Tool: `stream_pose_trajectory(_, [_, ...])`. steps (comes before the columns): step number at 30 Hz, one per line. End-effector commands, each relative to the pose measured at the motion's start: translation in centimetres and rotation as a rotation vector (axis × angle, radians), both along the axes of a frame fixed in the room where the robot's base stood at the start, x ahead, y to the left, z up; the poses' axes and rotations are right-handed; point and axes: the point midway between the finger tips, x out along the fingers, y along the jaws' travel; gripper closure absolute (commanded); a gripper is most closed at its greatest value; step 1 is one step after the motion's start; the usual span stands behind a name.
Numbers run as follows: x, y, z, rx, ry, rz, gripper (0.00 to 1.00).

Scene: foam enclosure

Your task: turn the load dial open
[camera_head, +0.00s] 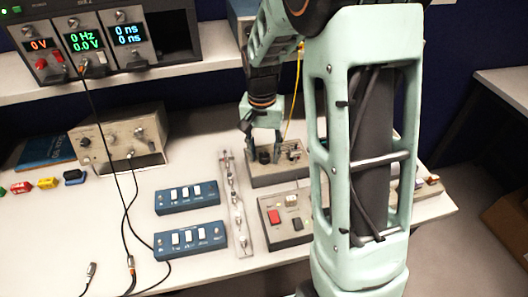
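A grey box (285,177) with knobs on its top stands near the middle right of the bench. A round black knob (264,155), which may be the load dial, sits on its left part; no label on it can be read. My gripper (264,143) points down just above and behind this knob. Its two fingers look spread apart, one to each side of the knob. I cannot tell whether either finger touches it. The dial's pointer and marking are too small to read.
A second grey box (287,222) with a red switch is in front. A clear strip (236,205) and two blue switch boxes (187,197) (190,240) lie to the left. A beige instrument (118,139) and hanging black cables (130,262) are farther left. My arm hides the bench's right part.

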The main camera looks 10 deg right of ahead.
Motion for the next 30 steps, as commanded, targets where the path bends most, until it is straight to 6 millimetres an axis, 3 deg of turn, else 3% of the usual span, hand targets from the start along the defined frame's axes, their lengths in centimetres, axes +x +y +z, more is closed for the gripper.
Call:
stream_pose_trajectory(8, [0.02,0.00,-0.16,0.000,-0.001,0.000,0.62])
stream_pose_trajectory(19, [0.03,0.01,-0.14,0.000,-0.001,0.000,1.00])
stream_pose_trajectory(30, [0.02,0.01,-0.15,0.001,-0.001,0.059,1.00])
